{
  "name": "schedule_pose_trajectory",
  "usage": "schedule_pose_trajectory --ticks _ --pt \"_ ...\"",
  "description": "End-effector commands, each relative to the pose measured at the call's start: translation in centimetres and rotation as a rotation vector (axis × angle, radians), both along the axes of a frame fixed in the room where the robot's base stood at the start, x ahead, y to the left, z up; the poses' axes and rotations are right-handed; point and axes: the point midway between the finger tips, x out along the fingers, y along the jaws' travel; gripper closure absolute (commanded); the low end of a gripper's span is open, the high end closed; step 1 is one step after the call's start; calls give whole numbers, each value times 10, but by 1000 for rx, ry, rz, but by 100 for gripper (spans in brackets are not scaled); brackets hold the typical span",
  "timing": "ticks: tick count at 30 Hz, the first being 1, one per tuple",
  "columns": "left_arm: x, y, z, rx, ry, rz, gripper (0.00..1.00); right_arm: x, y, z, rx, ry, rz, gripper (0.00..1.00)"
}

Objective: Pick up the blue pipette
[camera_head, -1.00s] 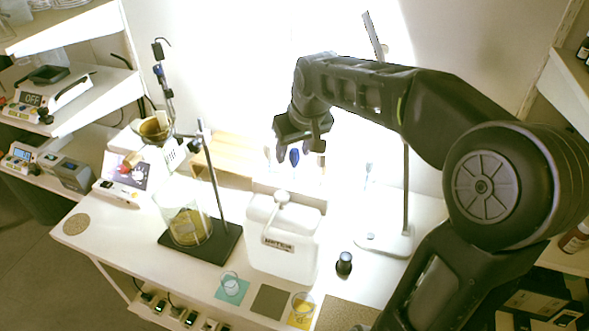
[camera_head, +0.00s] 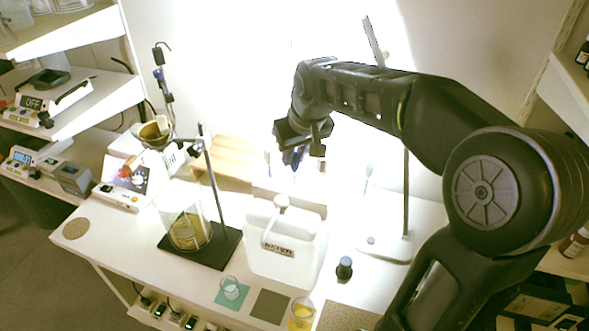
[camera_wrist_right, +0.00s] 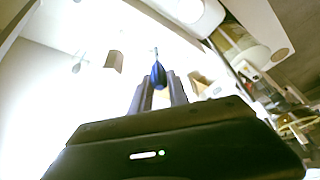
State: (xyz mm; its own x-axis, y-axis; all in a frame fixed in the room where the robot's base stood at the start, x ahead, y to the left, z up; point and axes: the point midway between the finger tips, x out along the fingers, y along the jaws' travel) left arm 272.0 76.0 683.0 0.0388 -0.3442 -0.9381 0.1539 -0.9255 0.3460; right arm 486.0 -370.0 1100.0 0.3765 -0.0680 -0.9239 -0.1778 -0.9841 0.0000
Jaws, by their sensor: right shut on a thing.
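The blue pipette (camera_wrist_right: 158,75) shows in the right wrist view between the two fingers of my right gripper (camera_wrist_right: 157,92), which is shut on its blue bulb. In the head view my right gripper (camera_head: 292,158) is above the back of the table, behind the white canister, and only a little of the pipette's blue shows at its fingertips. The pipette's lower part is hard to make out against the bright background. My left gripper is not in view.
A white canister (camera_head: 288,245) stands in front of my right gripper. A stand with a glass beaker (camera_head: 187,228) is left of it. A small dark bottle (camera_head: 344,268) and a stand with a white base (camera_head: 385,246) are to the right. Small glasses are at the front.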

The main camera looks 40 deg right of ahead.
Motion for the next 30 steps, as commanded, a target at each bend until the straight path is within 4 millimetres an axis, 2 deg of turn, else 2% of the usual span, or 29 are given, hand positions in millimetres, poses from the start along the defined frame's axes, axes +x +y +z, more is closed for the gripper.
schedule_pose_trajectory --ticks 5,8,18,21,30 --pt "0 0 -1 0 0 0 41 0 0 5 -1 -1 1 89" --pt "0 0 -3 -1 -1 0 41 1 0 16 -1 -3 0 89" --pt "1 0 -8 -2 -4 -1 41 1 0 80 0 -5 0 89" --pt "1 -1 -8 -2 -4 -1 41 1 0 92 0 -1 1 89" --pt "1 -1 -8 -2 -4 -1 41 0 0 100 0 1 0 89"
